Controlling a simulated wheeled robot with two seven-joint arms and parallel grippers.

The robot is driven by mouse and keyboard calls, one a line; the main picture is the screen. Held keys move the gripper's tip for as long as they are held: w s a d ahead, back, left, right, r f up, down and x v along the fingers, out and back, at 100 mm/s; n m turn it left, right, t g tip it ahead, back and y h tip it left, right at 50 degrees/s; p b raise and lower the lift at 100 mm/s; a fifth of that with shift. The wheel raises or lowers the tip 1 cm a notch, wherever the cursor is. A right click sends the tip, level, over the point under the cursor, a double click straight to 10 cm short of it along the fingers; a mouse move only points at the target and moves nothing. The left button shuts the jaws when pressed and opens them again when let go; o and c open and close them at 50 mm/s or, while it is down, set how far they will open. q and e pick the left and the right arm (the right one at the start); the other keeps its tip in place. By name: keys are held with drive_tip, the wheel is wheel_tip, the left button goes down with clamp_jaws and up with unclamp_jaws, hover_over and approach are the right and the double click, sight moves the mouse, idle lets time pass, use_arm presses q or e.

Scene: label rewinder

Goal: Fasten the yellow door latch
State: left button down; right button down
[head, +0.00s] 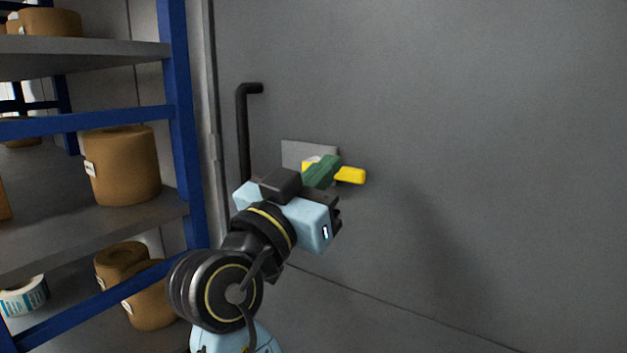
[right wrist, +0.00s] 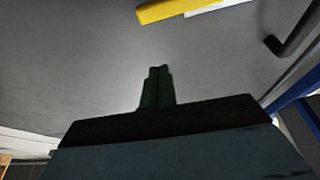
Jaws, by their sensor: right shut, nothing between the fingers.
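The yellow door latch (head: 350,175) is on the grey door (head: 480,130), over a light grey plate (head: 296,150). Its bar lies about level, with its free end to the right. In the head view my right gripper (head: 330,163) is in front of the latch and hides its middle. The green fingers are together with nothing between them. In the right wrist view the latch (right wrist: 175,10) is at the top edge, and the shut fingers (right wrist: 157,72) show below it with a gap in the picture. I cannot tell whether they touch it. My left gripper is not in view.
A black door handle (head: 243,135) stands left of the latch and also shows in the right wrist view (right wrist: 296,35). A blue-framed shelf (head: 180,120) with brown rolls (head: 122,165) stands at the left. The door surface to the right is clear.

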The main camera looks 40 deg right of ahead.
drive_tip(key=shift+v, duration=1.25)
